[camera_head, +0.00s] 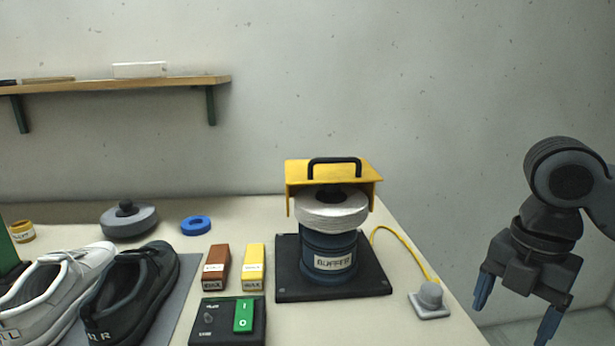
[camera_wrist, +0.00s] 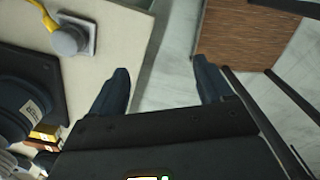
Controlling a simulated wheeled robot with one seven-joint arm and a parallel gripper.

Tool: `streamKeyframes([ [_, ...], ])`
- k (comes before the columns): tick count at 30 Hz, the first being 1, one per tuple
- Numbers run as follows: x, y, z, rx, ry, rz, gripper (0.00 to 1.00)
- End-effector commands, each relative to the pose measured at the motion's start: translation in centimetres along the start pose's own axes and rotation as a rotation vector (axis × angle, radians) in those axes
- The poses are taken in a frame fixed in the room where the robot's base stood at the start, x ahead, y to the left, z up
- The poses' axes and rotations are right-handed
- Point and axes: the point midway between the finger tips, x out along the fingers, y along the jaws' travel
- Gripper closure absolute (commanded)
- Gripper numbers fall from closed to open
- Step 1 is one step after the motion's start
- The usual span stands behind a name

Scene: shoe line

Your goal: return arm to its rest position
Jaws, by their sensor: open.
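My gripper (camera_head: 516,309) hangs at the right of the head view, beyond the table's right edge, with its blue fingers pointing down. In the wrist view my gripper (camera_wrist: 165,88) shows its two fingers spread wide with nothing between them. The pale tabletop edge and the floor lie below it. It touches nothing that I can see.
The buffer (camera_head: 330,240) with its yellow guard stands on the table (camera_head: 395,325). A grey knob on a plate (camera_head: 430,298) sits near the right edge, on a yellow cable. Shoes (camera_head: 130,290), wax blocks (camera_head: 254,265) and a switch box (camera_head: 220,320) are left. A brown surface (camera_wrist: 245,35) shows in the wrist view.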

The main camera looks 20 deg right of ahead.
Motion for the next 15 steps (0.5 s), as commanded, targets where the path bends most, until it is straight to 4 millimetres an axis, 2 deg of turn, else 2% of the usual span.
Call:
streamKeyframes([
  [2,0.0,0.0,0.0,0.000,0.000,0.000,0.20],
  [8,0.1,2.1,-1.7,0.009,0.040,0.077,0.20],
  [15,-0.1,5.3,-4.5,0.032,0.109,0.198,0.20],
])
